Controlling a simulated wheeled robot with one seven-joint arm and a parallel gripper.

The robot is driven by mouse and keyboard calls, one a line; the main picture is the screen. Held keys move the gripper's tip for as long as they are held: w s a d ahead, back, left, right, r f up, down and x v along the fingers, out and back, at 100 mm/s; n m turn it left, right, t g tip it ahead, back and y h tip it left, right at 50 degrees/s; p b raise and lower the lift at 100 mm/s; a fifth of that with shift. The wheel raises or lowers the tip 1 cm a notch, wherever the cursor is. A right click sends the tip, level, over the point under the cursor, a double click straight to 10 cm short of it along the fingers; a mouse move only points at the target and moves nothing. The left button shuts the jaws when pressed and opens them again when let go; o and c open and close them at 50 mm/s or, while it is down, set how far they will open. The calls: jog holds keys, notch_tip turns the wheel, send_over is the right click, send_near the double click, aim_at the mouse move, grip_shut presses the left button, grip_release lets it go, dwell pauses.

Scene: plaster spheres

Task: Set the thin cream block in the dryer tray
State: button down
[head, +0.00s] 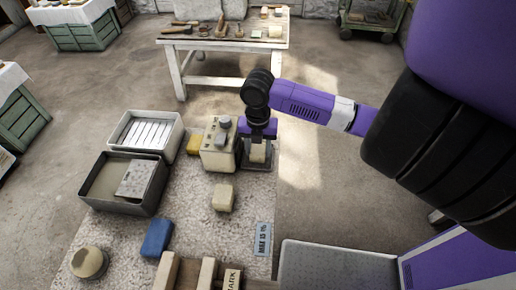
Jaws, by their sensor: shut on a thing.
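My gripper (257,160) points down near the right edge of the speckled table. It is shut on a cream block (258,152), which shows as a small pale patch between the fingers; its thickness is hard to judge. A second cream block (224,197) lies on the table, lower left of my gripper. A light tray with white slats (129,122) stands at the back left and looks like the dryer tray; no block shows in it. My gripper is well to its right.
A cream box with grey knobs (211,161) stands between my gripper and the trays, with a yellow block (194,143) beside it. A dark tray (92,190) holds a grey plate. A blue block (157,238), round pale piece (89,262) and wooden rack (167,272) lie nearer.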

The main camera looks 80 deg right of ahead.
jog(key=shift+f, duration=0.35)
jog(key=c, duration=0.7)
grip_release()
jog(key=shift+o, duration=0.2)
jog(key=shift+r, duration=0.15)
jog(key=shift+r+p, duration=1.2)
jog(key=shift+r, duration=0.7)
